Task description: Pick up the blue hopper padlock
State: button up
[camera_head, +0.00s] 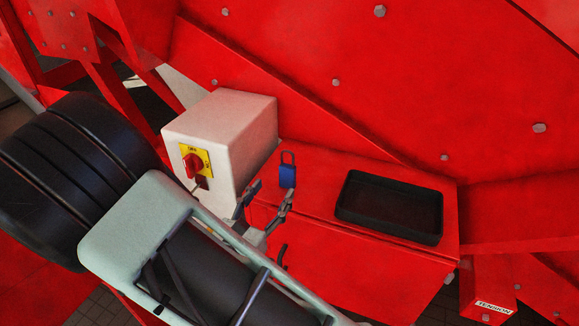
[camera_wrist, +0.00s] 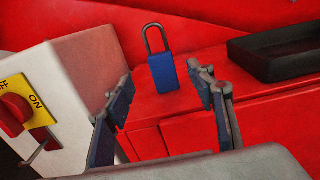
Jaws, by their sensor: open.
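The blue padlock (camera_head: 287,176) stands upright on a red ledge, its dark shackle pointing up. It also shows in the wrist view (camera_wrist: 163,74), beyond and between the two fingers. My gripper (camera_head: 266,196) is open and empty, just in front of the padlock and to its lower left in the head view. In the wrist view my gripper (camera_wrist: 165,92) has its fingers spread wide, one to each side of the padlock. I see no finger touching it.
A white switch box (camera_head: 242,125) with a red rotary switch (camera_head: 193,164) on a yellow plate stands left of the padlock. A black tray (camera_head: 390,207) lies to its right on the red ledge (camera_head: 316,192). A sloping red panel (camera_head: 330,120) rises behind.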

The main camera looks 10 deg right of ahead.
aim_at(286, 171)
jog(key=x, duration=0.5)
jog(key=shift+d, duration=0.15)
jog(key=shift+p+x, duration=0.6)
jog(key=shift+x, duration=1.7)
jog(key=shift+f, duration=0.1)
jog(key=c, duration=1.3)
